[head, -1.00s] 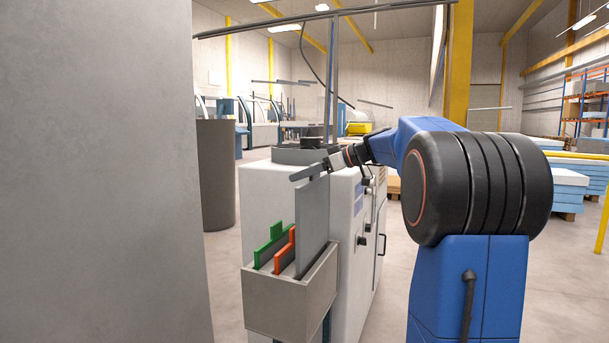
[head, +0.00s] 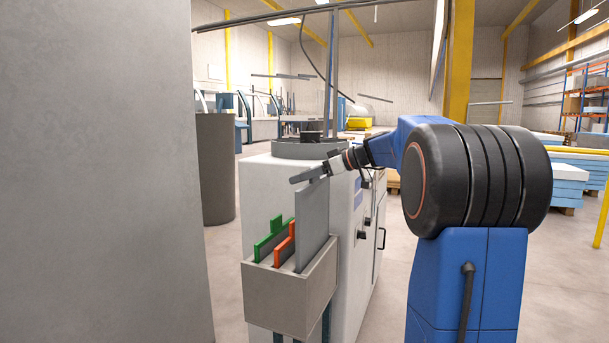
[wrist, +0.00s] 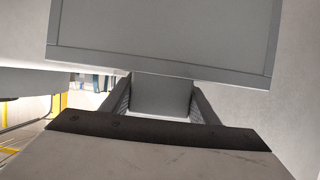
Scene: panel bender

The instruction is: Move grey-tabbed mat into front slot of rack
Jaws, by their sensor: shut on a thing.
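The grey mat (head: 312,228) is an upright thin panel at the right side of the rack (head: 285,295), a grey open-topped box. Its lower edge meets the rack's opening and appears to be inside; how deep is hidden by the rack's wall. My gripper (head: 318,172) is above the mat at its top edge. In the wrist view my gripper (wrist: 160,98) is shut on the mat's grey tab (wrist: 160,97), with a finger on each side, and the panel (wrist: 160,40) extends beyond. A green mat (head: 270,240) and an orange mat (head: 285,248) stand in the rack to its left.
A white machine cabinet (head: 350,235) stands directly behind the rack, with a round grey top (head: 308,148). A large grey surface (head: 100,170) fills the left of the head view. Open floor (head: 575,270) lies to the right.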

